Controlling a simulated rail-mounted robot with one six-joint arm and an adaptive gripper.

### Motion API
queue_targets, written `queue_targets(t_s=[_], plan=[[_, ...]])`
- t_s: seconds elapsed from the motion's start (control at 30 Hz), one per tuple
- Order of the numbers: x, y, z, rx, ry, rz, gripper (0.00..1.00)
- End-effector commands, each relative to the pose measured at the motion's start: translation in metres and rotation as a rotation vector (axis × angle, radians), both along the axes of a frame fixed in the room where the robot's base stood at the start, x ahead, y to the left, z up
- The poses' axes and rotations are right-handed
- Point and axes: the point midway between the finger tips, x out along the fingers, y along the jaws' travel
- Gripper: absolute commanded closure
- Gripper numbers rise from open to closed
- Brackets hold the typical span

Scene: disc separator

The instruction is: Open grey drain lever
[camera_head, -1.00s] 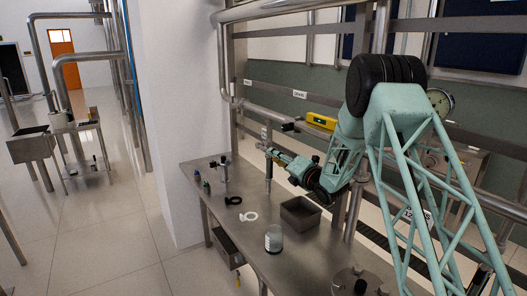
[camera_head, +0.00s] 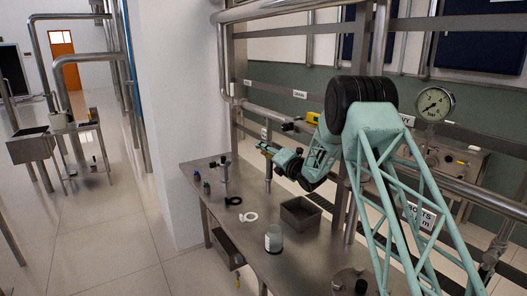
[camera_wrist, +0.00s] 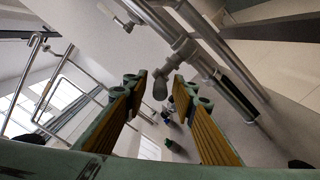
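In the wrist view a grey rounded lever end (camera_wrist: 160,88) hangs from a grey valve body on a pipe (camera_wrist: 186,46); I take it to be the drain lever. It appears in the gap between my gripper's fingers, but I cannot tell whether it is between them in depth or beyond them. My gripper (camera_wrist: 161,98) is open, with a finger on each side and no clear contact. In the head view my gripper (camera_head: 264,148) is small, beside an upright metal post (camera_head: 268,172) above the table. The lever is not clear there.
A steel table (camera_head: 255,240) holds an open grey bin (camera_head: 301,213), a jar (camera_head: 273,238), a black ring (camera_head: 233,201) and a white ring (camera_head: 249,217). Pipes run behind my arm, with a label (camera_head: 299,94) and a pressure gauge (camera_head: 435,103). A white wall (camera_head: 180,120) stands left.

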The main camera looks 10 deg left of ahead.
Motion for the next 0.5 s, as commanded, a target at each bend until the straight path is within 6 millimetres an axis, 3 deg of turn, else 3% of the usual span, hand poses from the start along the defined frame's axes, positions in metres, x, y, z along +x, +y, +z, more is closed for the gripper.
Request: queue_targets(t_s=[0.23,0.5], plan=[[0.0001,0.0002,-0.0001,0.0,0.0,0.0,0.75],[0.0,0.0001,-0.0002,0.0,0.0,0.0,0.99]])
